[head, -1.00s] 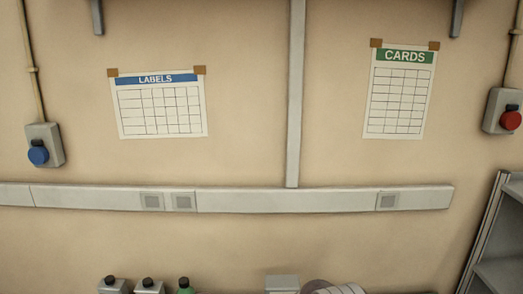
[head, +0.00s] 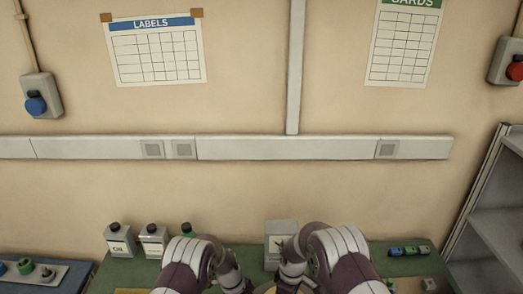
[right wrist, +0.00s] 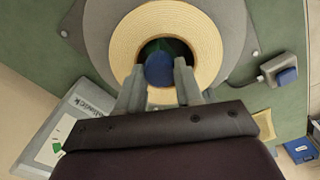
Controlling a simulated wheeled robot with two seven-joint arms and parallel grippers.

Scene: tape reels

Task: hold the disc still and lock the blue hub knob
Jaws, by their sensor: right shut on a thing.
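In the right wrist view a cream tape reel (right wrist: 205,30) lies on a wider grey disc (right wrist: 237,45). The blue hub knob (right wrist: 159,70) sits in the dark opening at the reel's centre. My right gripper (right wrist: 159,82) is shut on the blue knob, one finger at each side. In the head view both my arms reach down to the bench's front, and only a sliver of the cream reel (head: 268,290) shows between them at the bottom edge. My left gripper's fingers are below that frame, and the right wrist view does not show them.
A blue-buttoned box (right wrist: 285,76) with a cable is beside the disc. White bottles (head: 120,240) and a grey box (head: 279,238) stand at the back of the green bench (head: 350,252). Small coloured blocks (head: 408,250) lie at right, near a grey shelf (head: 495,215).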

